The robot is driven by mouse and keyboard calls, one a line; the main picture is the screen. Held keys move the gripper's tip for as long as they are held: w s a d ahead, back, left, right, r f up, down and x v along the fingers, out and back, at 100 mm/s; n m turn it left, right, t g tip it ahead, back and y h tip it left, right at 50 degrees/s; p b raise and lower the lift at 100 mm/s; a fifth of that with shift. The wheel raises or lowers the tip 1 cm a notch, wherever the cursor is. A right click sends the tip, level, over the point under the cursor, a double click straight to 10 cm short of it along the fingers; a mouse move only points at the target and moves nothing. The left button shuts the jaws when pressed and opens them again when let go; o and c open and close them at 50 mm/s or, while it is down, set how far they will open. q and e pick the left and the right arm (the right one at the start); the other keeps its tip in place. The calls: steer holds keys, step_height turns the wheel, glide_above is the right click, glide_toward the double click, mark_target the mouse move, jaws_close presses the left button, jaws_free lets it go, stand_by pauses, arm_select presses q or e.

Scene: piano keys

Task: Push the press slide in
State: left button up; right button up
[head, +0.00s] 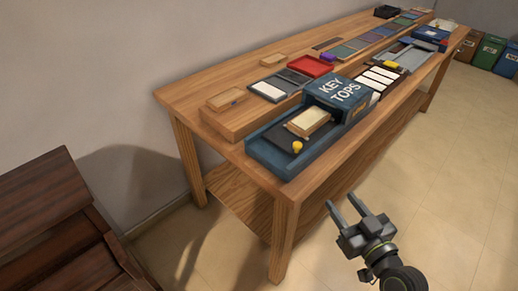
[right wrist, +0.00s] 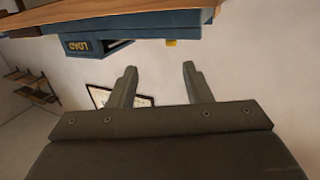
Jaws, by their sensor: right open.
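The blue press (head: 338,91), lettered "KEY TOPS", stands at the near end of the wooden bench. Its dark slide (head: 277,141) with a yellow knob (head: 297,147) sits out on the blue tray in front of the housing. A pale wooden block (head: 308,122) lies on the slide, partly at the housing's mouth. In the right wrist view the press's blue side (right wrist: 140,24) shows near the top, with a sign that seems to read "LOAD". My right gripper (head: 343,206) is open and empty, in the air off the bench's near right side, apart from the press. My left gripper is out of view.
A dark wooden piece of furniture (head: 45,200) stands at lower left. The floor around my right gripper is clear.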

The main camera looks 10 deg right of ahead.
step_height(320, 180, up, 2)
steer(key=a, duration=0.2)
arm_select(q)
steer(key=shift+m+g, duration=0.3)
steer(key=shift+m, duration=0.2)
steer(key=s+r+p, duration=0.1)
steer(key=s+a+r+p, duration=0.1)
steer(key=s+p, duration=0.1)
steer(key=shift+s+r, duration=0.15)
arm_select(e)
glide_toward(300, 147)
steer(key=shift+t+y, duration=0.3)
steer(key=shift+y, duration=0.1)
steer(key=x, duration=0.8)
steer(key=shift+w+f, duration=0.3)
steer(key=shift+w, duration=0.1)
jaws_close()
